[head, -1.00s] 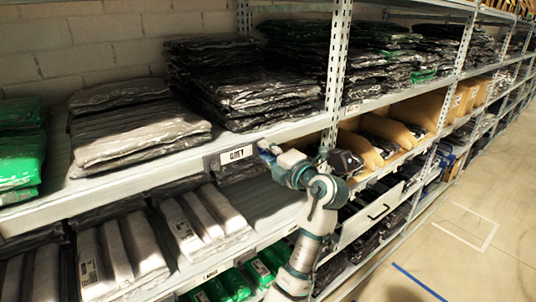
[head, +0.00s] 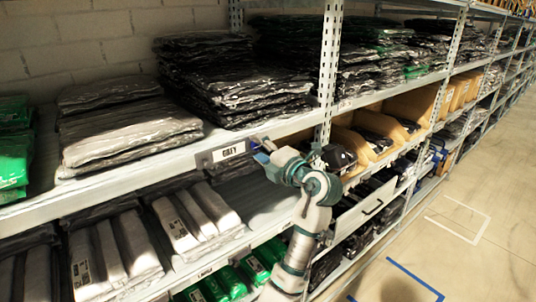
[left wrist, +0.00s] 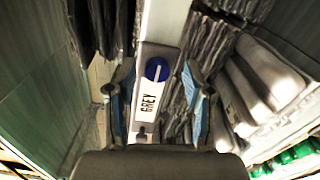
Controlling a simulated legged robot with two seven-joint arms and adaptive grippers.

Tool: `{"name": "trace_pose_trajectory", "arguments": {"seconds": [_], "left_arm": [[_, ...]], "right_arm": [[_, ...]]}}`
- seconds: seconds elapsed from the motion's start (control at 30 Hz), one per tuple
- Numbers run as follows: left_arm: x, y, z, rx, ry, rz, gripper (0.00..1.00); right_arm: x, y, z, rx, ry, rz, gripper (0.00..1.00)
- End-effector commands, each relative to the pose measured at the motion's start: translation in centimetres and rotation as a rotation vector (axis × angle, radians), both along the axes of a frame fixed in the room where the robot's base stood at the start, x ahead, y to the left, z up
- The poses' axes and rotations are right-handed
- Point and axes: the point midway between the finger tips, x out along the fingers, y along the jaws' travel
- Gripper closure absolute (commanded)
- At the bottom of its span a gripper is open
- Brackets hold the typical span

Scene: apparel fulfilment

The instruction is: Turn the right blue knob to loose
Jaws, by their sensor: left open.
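The right blue knob (left wrist: 152,67) is round with a pale line on it, at the upper end of the white GREY label plate (left wrist: 151,97) in the left wrist view. The line runs roughly along the plate's length. The plate also shows on the shelf edge in the head view (head: 229,152). My left gripper (left wrist: 157,77) is open, its blue-padded fingers on either side of the knob with gaps. In the head view my left gripper (head: 264,147) is at the plate's right end and hides the knob. My right gripper is in neither view.
Stacks of dark bagged clothes (head: 235,80) and grey bagged clothes (head: 125,130) lie on the shelf above the plate. A perforated upright post (head: 328,75) and cardboard bins (head: 365,143) are right of my gripper. Open floor (head: 490,215) lies to the right.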

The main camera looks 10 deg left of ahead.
Motion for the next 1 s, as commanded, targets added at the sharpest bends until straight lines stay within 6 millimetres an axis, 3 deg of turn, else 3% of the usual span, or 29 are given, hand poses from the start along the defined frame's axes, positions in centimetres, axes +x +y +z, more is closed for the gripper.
{"name": "trace_pose_trajectory", "arguments": {"seconds": [0.53,0.7,1.0], "left_arm": [[-5.9,-8.2,-0.2,0.002,0.004,-0.001,0.48],[-6.7,-9.2,-0.4,0.0,0.006,0.0,0.48],[-6.8,-9.3,-0.4,-0.001,0.007,-0.001,0.48]], "right_arm": [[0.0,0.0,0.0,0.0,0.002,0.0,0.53],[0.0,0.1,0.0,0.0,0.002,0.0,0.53],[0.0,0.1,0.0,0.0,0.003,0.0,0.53]]}}
